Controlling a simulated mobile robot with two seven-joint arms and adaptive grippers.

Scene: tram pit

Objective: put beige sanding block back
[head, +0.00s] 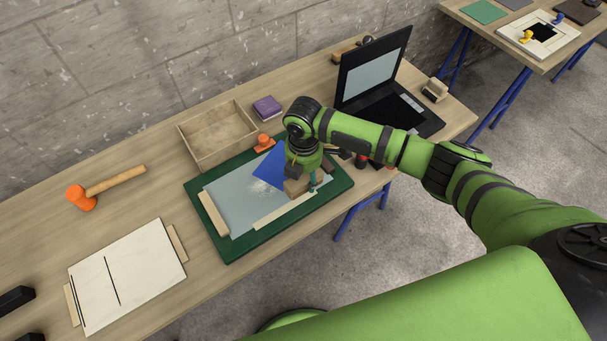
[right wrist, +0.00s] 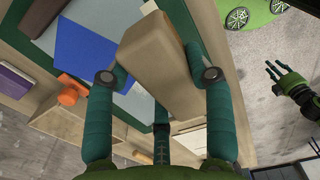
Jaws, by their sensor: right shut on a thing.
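The beige sanding block (head: 297,187) is between the fingers of my right gripper (head: 310,182), over the right part of the grey panel on the green mat (head: 226,248). In the right wrist view the block (right wrist: 155,60) fills the space between the teal fingertips, and the right gripper (right wrist: 158,78) is shut on it. I cannot tell whether the block touches the panel. My left gripper (right wrist: 275,72) shows at the right of the right wrist view, apart from the table, with its fingers spread and empty.
An open wooden box (head: 188,145) stands behind the mat, beside a purple block (head: 267,107). An orange tool (head: 264,142) and a blue sheet (head: 268,172) lie near the gripper. A laptop (head: 370,80) stands right. An orange mallet (head: 84,197) and a pale board (head: 128,275) lie left.

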